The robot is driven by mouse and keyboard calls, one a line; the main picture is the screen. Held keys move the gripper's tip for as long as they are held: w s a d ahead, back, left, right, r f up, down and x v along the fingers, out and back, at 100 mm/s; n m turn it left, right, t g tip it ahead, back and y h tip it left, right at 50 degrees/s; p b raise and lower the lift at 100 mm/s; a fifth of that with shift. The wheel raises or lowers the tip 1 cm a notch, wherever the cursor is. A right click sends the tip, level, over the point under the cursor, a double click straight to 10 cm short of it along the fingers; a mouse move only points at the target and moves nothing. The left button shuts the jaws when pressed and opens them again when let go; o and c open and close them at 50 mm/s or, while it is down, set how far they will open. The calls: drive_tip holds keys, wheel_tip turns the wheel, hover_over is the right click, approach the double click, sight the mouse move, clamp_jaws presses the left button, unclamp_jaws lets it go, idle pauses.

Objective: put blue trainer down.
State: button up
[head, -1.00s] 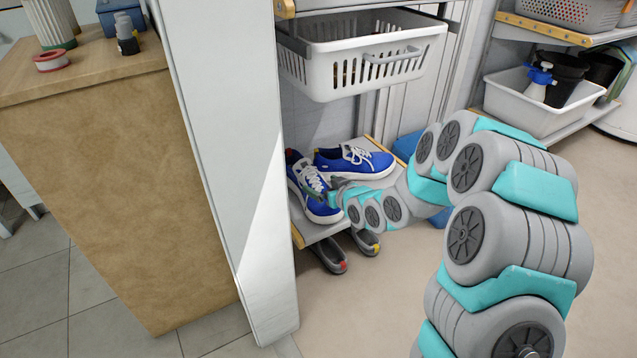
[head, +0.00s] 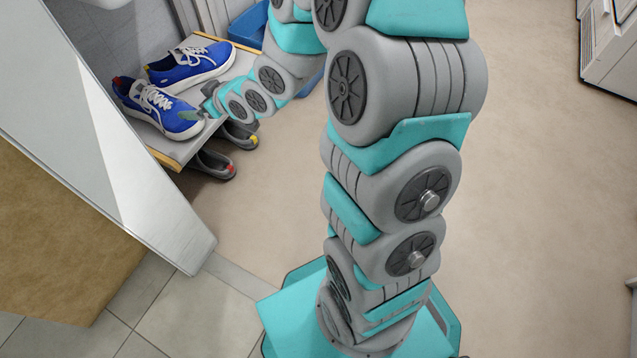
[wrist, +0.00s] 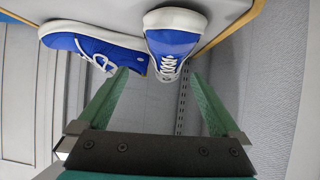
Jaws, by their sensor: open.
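Two blue trainers with white laces and soles rest on a low grey shelf (head: 182,151). The nearer trainer (head: 157,103) points its toe toward my gripper; the other trainer (head: 190,66) lies behind it, at an angle. In the wrist view one trainer (wrist: 172,42) is seen end-on just beyond the fingertips, and the other trainer (wrist: 85,42) lies to its left. My gripper (wrist: 160,75) is open, with its two green fingers apart and nothing held between them. In the head view my gripper (head: 194,113) is small and partly hidden at the nearer trainer's toe.
Dark grey shoes (head: 214,165) with coloured tabs sit beneath the shelf. A blue bin (head: 247,27) stands behind it. A white upright panel (head: 150,185) and a brown cabinet side (head: 50,250) bound the left. The floor (head: 540,200) to the right is clear.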

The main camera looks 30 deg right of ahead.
drive_tip(key=s+d+r+m+g+h, duration=0.3)
drive_tip(key=s+d+g+h, duration=0.25)
drive_tip(key=s+d, duration=0.8)
drive_tip(key=s+r+m+g, duration=0.1)
drive_tip(key=s+r+g, duration=0.1)
drive_tip(key=s, duration=1.2)
drive_tip(key=s+a+r+m+g, duration=0.1)
drive_tip(key=s+r+m+g, duration=0.1)
drive_tip(key=s, duration=1.2)
drive_tip(key=shift+a+r+m+g+h, duration=0.15)
drive_tip(key=shift+r+m+g+h, duration=0.2)
drive_tip(key=shift+r+g, duration=0.7)
drive_tip(key=shift+f, duration=0.2)
wheel_tip(320, 180, up, 8)
drive_tip(key=p, duration=0.7)
drive_tip(key=shift+f+p, duration=0.25)
drive_tip(key=shift+p, duration=0.05)
